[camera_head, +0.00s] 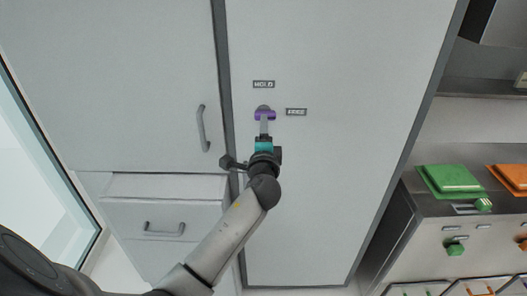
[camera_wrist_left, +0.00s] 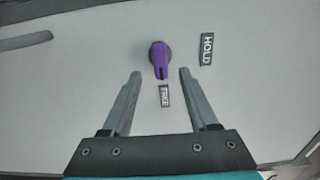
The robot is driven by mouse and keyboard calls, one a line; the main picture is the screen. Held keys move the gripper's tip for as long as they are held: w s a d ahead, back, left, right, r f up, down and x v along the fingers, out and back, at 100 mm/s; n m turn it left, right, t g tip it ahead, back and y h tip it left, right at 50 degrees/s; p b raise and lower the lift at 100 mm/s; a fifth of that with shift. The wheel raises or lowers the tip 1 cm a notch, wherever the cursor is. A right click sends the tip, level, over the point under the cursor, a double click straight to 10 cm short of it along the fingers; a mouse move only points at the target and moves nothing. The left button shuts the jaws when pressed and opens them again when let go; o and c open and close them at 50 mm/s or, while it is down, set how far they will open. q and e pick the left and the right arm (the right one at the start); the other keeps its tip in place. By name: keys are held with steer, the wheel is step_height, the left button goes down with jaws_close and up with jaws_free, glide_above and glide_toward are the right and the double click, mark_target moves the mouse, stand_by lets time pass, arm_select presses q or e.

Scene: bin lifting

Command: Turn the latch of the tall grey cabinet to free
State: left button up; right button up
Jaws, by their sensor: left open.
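The tall grey cabinet (camera_head: 335,190) fills the middle of the head view with its door closed. Its purple latch (camera_head: 271,115) lies level there, partly behind my left gripper. In the left wrist view the latch (camera_wrist_left: 160,60) points from its round base toward the FREE label (camera_wrist_left: 164,96). The HOLD label (camera_wrist_left: 207,49) is off to its side; in the head view HOLD (camera_head: 263,84) is above the latch and FREE (camera_head: 296,112) is to its right. My left gripper (camera_wrist_left: 160,74) is open and empty, its fingertips apart on either side of the latch tip, not touching it.
A grey cupboard door (camera_head: 110,80) with a bar handle (camera_head: 203,128) and a drawer (camera_head: 165,215) stand at the left. At the right, a counter (camera_head: 430,205) carries a green lidded item (camera_head: 450,178) and an orange one (camera_head: 510,176). The door around the latch is clear.

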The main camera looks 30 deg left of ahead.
arm_select(q)
steer(key=b+v, duration=0.1)
steer(key=v, duration=0.7)
steer(key=shift+s+d, duration=0.25)
steer(key=shift+s, duration=0.05)
steer(key=s+d+f+g+h+b, duration=0.2)
steer(key=s+f+b, duration=0.1)
steer(key=f, duration=1.1)
steer(key=s+d+f+n+g+h+b, duration=0.1)
steer(key=s+d+f+g+h+b, duration=0.15)
steer(key=f, duration=1.15)
steer(key=s+d+f+g+h+b, duration=0.2)
steer(key=f+b, duration=0.1)
steer(key=f, duration=1.1)
steer(key=s+d+f+n+g+h+b, duration=0.1)
steer(key=s+f+n+g+b, duration=0.3)
steer(key=s+f, duration=1.1)
steer(key=s+d+f+n+g+h+b, duration=0.1)
steer(key=s+f+n+g+b, duration=0.3)
steer(key=s+f, duration=1.2)
steer(key=s+d+b, duration=0.1)
steer(key=s+b, duration=0.1)
steer(key=s, duration=0.3)
steer(key=shift+h, duration=0.35)
